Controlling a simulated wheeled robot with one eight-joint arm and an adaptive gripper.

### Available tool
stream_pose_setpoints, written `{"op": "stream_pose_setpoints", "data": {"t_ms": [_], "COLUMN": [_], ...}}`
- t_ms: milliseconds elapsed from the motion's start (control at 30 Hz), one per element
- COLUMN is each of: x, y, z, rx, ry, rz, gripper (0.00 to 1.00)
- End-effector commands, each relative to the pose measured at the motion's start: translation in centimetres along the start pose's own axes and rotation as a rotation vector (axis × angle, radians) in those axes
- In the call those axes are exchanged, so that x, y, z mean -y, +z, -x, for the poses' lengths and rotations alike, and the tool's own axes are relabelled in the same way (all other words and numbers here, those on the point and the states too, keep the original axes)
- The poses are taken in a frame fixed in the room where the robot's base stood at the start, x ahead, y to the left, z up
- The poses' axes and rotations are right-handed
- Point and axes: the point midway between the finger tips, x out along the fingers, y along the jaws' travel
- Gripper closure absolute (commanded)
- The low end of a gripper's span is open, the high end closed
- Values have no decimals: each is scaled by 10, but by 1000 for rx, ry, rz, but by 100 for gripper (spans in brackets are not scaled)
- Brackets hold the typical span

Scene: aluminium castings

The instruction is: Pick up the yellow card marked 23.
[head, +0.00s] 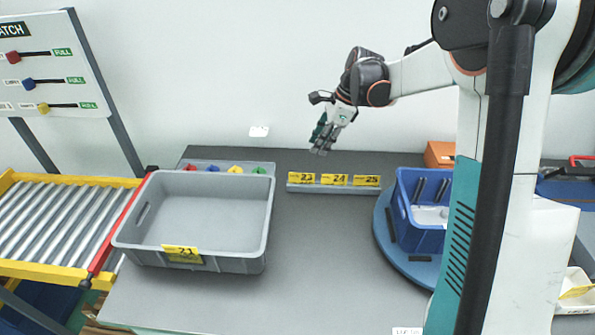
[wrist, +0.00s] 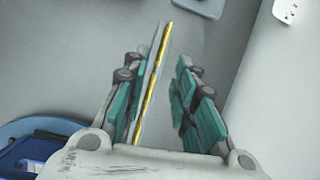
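The yellow card marked 23 (head: 301,178) stands at the left end of a small grey rail (head: 334,188) on the table. Cards marked 24 (head: 334,180) and 25 (head: 367,181) stand beside it to the right. My gripper (head: 319,149) is above and behind the rail, pointing down, apart from the cards. In the wrist view my gripper (wrist: 160,95) is open, with nothing seen held between its fingers. The rail shows there with the cards edge-on as a thin yellow strip (wrist: 155,75), beyond the fingers and nearer the left one. Single cards cannot be told apart there.
A grey bin (head: 190,262) with a card marked 21 stands left on the table. A tray with coloured pieces (head: 262,171) lies behind it. A blue bin (head: 401,215) sits on a blue round plate at right. The table between is clear.

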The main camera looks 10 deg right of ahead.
Motion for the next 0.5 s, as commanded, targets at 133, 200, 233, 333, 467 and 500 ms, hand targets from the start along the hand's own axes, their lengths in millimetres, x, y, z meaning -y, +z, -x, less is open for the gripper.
{"op": "stream_pose_setpoints", "data": {"t_ms": [133, 200, 233, 333, 467, 500], "x": [12, 14, 14, 14, 13, 13], "y": [-7, -8, -9, -9, -9, -9], "z": [-12, -16, -18, -30, -55, -63], "rx": [16, 20, 20, 21, 20, 20], "ry": [23, 28, 29, 31, 31, 31], "rz": [-84, -101, -106, -110, -108, -107], "gripper": [74, 74, 74, 74, 74, 74]}}
